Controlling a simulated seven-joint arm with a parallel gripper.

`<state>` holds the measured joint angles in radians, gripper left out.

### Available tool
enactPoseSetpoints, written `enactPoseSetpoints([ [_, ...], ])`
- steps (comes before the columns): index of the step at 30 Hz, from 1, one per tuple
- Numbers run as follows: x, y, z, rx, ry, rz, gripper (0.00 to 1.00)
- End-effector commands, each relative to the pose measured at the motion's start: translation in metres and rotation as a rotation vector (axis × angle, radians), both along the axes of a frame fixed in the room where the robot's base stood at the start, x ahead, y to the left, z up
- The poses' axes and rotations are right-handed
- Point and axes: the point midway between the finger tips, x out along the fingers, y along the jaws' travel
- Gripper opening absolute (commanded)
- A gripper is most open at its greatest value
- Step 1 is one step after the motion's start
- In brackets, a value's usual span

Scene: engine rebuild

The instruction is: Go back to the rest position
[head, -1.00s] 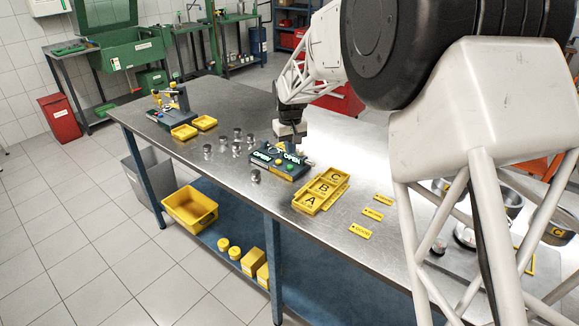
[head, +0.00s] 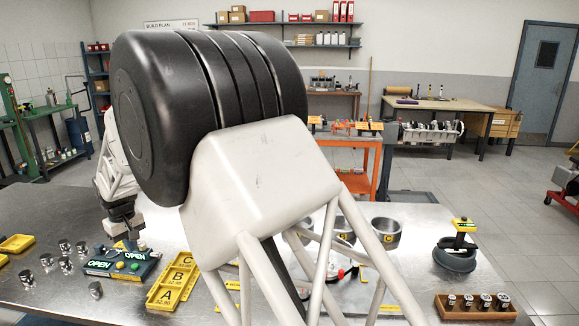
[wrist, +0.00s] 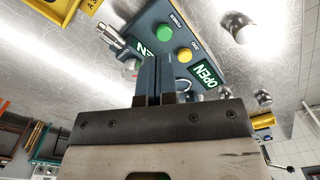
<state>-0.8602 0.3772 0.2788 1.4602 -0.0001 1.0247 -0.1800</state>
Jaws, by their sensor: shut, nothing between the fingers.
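My gripper (head: 130,243) hangs at the left in the head view, just over the dark blue test box (head: 112,266) with two lit "OPEN" signs. In the wrist view the two fingers (wrist: 156,68) are together and empty, pointing at the same box (wrist: 190,20), with its green and yellow buttons. I cannot tell whether the fingertips touch the box. My arm's large black joint and white link fill the middle of the head view and hide part of the bench.
A yellow tray (head: 165,294) marked A, B, C lies right of the box. Several small metal parts (head: 65,247) stand left of it. An orange cart (head: 345,158) stands behind.

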Motion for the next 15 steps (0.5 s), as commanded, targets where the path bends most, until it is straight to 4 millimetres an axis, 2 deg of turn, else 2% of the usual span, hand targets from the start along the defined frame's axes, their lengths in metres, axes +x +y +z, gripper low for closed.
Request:
enactPoseSetpoints([
  [5, 0.009, -0.029, 0.017, 0.007, -0.006, -0.033, 0.0],
  [8, 0.015, -0.056, 0.032, 0.012, -0.012, -0.063, 0.0],
  [15, 0.024, -0.14, 0.07, 0.025, -0.026, -0.158, 0.0],
])
